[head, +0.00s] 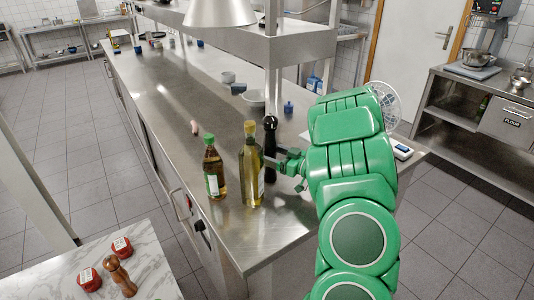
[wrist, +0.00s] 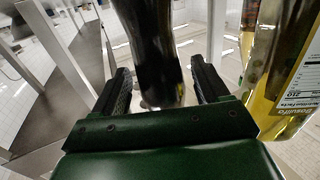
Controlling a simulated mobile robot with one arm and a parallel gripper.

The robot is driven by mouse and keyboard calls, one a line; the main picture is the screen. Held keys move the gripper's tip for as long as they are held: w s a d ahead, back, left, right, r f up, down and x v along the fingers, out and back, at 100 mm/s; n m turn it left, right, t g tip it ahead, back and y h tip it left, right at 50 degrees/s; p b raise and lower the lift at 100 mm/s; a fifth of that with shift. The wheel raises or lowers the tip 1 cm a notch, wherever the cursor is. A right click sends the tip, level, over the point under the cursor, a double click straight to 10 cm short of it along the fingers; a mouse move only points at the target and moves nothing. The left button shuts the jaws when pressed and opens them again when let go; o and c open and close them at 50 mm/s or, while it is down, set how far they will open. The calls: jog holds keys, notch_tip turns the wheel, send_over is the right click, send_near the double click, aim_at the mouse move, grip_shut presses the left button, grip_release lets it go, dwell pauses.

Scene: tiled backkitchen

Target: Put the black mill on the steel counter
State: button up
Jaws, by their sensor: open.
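The black mill (head: 270,137) stands upright on the steel counter (head: 285,222), just right of and partly behind a tall oil bottle. My gripper (head: 284,164) is at the mill from the right, at about mid-height. In the wrist view the dark body of the mill (wrist: 152,45) is between the two fingers of my gripper (wrist: 160,85). The fingers are apart, with a visible gap on the right side of the mill. The mill's lower part is partly hidden in the head view by the bottle and my gripper.
The yellow-green oil bottle (head: 251,170) stands close beside the mill; it is also at the right of the wrist view (wrist: 285,70). A bottle with a green label (head: 213,170) is further left. A marble table (head: 60,280) holds a brown mill (head: 120,275) and red jars. The counter's front corner is clear.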

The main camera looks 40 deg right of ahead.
jog(key=v, duration=0.9)
